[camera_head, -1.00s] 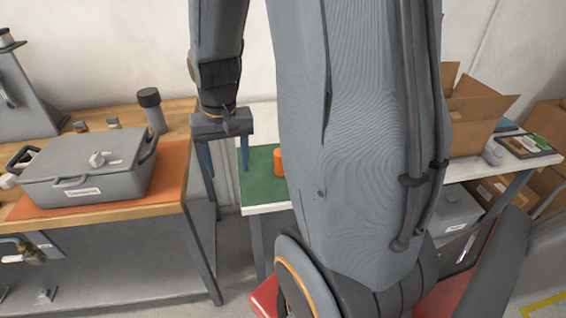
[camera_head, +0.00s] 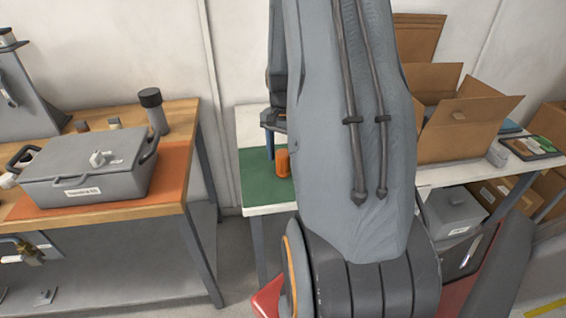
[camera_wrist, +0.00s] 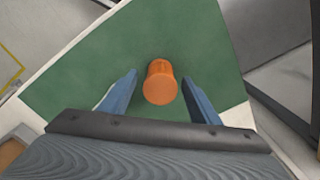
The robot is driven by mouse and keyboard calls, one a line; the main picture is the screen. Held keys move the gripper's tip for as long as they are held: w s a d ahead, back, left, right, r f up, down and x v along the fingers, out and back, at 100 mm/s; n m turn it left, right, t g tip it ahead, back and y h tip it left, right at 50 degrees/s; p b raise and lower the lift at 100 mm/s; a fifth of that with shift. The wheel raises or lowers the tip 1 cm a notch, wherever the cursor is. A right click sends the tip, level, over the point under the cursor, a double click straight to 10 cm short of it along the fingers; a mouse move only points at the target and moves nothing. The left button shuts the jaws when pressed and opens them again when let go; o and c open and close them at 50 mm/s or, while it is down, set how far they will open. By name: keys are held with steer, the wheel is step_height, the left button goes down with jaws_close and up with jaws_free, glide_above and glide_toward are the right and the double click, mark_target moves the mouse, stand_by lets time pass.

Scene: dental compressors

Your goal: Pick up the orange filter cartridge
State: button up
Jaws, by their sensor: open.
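The orange filter cartridge (camera_wrist: 160,84) stands on the green mat (camera_wrist: 97,66) in the wrist view. My gripper (camera_wrist: 161,82) is open, with one blue finger on each side of the cartridge. Gaps of green show between the cartridge and both fingers, and I cannot tell how far above the mat the fingertips are. In the head view the cartridge (camera_head: 282,162) is at the right part of the mat (camera_head: 257,182), beside my arm. My gripper (camera_head: 271,146) is largely hidden there behind my arm, with one blue finger showing by the cartridge.
The mat lies on a white table (camera_head: 250,125). My arm hides much of this table. An open cardboard box (camera_head: 455,130) and a tray (camera_head: 535,147) are on the right. A wooden bench (camera_head: 180,120) with a grey lidded case (camera_head: 85,168) stands left, across a gap.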

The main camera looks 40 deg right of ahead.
mark_target(283, 164)
steer(key=shift+w+f+p, duration=0.1)
steer(key=shift+f+p, duration=0.3)
steer(key=shift+f, duration=1.3)
steer(key=c, duration=1.2)
steer(key=shift+o, duration=0.2)
steer(key=shift+r, duration=0.1)
